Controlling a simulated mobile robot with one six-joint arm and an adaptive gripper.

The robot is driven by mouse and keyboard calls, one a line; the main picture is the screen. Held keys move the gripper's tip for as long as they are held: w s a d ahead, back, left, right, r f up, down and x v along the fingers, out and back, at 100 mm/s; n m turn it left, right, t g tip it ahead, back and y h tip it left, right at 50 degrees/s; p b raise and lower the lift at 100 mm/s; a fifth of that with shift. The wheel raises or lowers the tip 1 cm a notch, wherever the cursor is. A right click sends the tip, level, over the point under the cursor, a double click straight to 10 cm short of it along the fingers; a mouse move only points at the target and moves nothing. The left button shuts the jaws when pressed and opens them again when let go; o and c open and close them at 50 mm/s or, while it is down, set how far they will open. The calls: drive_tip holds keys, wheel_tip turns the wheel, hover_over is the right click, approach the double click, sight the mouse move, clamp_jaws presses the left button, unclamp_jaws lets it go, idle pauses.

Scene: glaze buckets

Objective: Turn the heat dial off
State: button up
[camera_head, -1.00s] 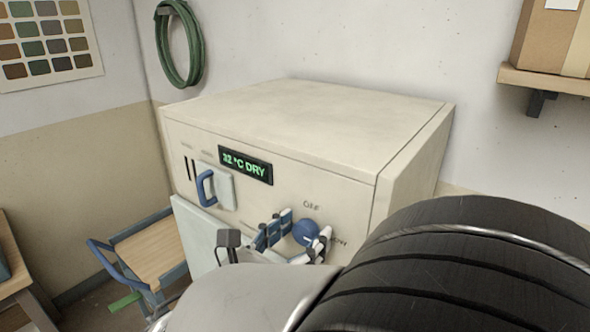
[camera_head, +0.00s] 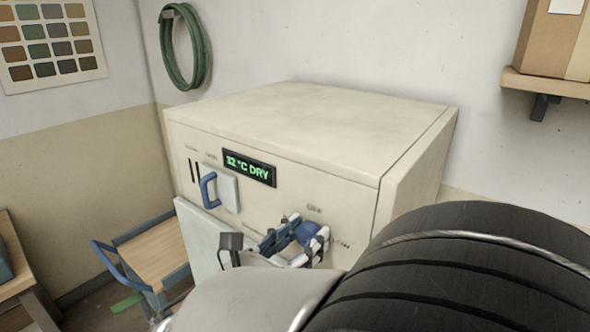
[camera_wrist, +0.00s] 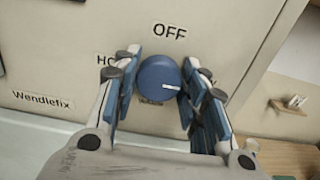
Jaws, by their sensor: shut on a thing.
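The heat dial is a round blue knob (camera_wrist: 158,77) on the front of a cream cabinet (camera_head: 310,115). In the wrist view its white mark points right, towards a label partly hidden by a finger. The word OFF (camera_wrist: 169,32) stands above the dial, and a label on the left, partly hidden, starts with HO. My gripper (camera_wrist: 156,85) is shut on the dial, with one blue-padded finger on its left side and one on its right. In the head view the gripper (camera_head: 297,240) covers most of the dial.
A green display (camera_head: 248,167) reads 32 °C DRY. A blue handle (camera_head: 207,190) on a pale plate is left of it. A cart with a wooden top (camera_head: 152,255) stands at left. A shelf with a cardboard box (camera_head: 553,40) is at upper right. A green hose (camera_head: 184,50) hangs behind.

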drive_tip(key=shift+r+p, duration=0.1)
drive_tip(key=shift+p, duration=0.45)
drive_tip(key=shift+r+n+p, duration=0.15)
drive_tip(key=shift+n+p, duration=0.55)
drive_tip(key=shift+p, duration=0.55)
drive_tip(key=n+p, duration=0.2)
drive_tip(key=p, duration=0.3)
drive_tip(key=shift+r+n, duration=0.15)
drive_tip(key=shift+n, duration=0.15)
drive_tip(key=n+p, duration=0.4)
drive_tip(key=p, duration=0.4)
drive_tip(key=shift+w+a, duration=0.1)
drive_tip(key=n+p, duration=0.1)
drive_tip(key=p, duration=0.1)
drive_tip(key=n+p, duration=0.4)
drive_tip(key=shift+f+p, duration=0.3)
drive_tip(key=shift+p, duration=0.05)
drive_tip(key=n+p, duration=0.4)
drive_tip(key=n, duration=0.1)
drive_tip(key=shift+f+p, duration=0.3)
drive_tip(key=shift+p, duration=0.05)
